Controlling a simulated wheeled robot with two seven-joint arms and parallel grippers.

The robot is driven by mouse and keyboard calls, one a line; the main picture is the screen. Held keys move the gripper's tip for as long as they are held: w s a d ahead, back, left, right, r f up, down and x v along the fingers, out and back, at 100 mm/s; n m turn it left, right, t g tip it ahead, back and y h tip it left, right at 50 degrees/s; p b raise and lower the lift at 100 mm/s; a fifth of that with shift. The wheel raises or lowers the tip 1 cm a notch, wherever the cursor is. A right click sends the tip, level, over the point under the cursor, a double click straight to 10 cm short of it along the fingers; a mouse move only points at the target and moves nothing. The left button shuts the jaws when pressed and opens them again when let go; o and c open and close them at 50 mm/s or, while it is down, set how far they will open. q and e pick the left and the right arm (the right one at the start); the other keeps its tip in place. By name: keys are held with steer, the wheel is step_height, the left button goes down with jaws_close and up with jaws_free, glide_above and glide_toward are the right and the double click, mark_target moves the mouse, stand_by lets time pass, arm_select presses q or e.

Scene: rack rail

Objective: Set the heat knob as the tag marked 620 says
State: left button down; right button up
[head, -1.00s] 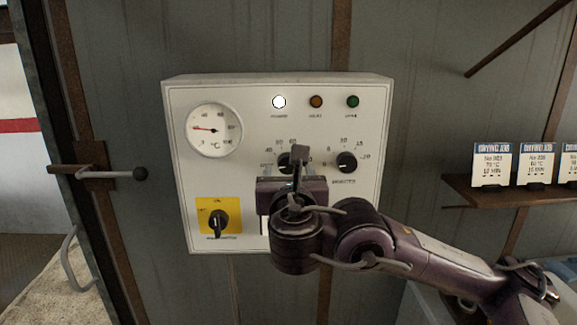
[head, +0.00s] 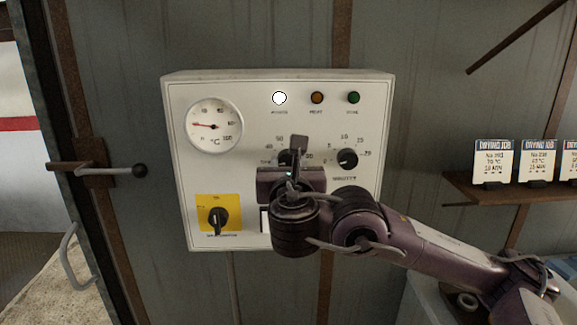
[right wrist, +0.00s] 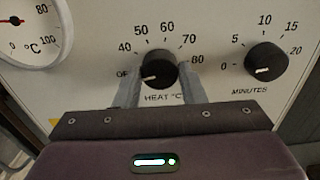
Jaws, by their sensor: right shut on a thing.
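The black heat knob (right wrist: 159,68) is in the middle of the right wrist view, its white mark pointing left toward OFF. Its scale runs from 40 to 80. My right gripper (right wrist: 160,80) has one finger on each side of the knob and is shut on it. In the head view the heat knob (head: 285,158) is partly hidden behind my right gripper (head: 295,158). Several white and blue tags (head: 492,163) stand on a shelf at the right; their numbers are too small to read surely. My left gripper is not in view.
The white control panel (head: 180,170) also bears a minutes knob (head: 347,158), a temperature dial (head: 213,125), a yellow-backed switch (head: 218,220) and three lamps, the white one (head: 279,98) lit. A brown shelf (head: 520,192) is at right, a door handle (head: 110,172) at left.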

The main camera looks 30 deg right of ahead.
steer(key=shift+f, duration=0.1)
steer(key=m+b, duration=0.2)
steer(key=m, duration=0.1)
steer(key=shift+f+m, duration=0.1)
steer(key=shift+m, duration=0.3)
steer(key=m+b, duration=0.2)
steer(key=m, duration=0.1)
steer(key=shift+m, duration=0.3)
steer(key=m+b, duration=0.2)
steer(key=m, duration=0.2)
steer(key=shift+b, duration=0.35)
steer(key=shift+m+b, duration=1.05)
steer(key=shift+m, duration=1.05)
steer(key=o, duration=1)
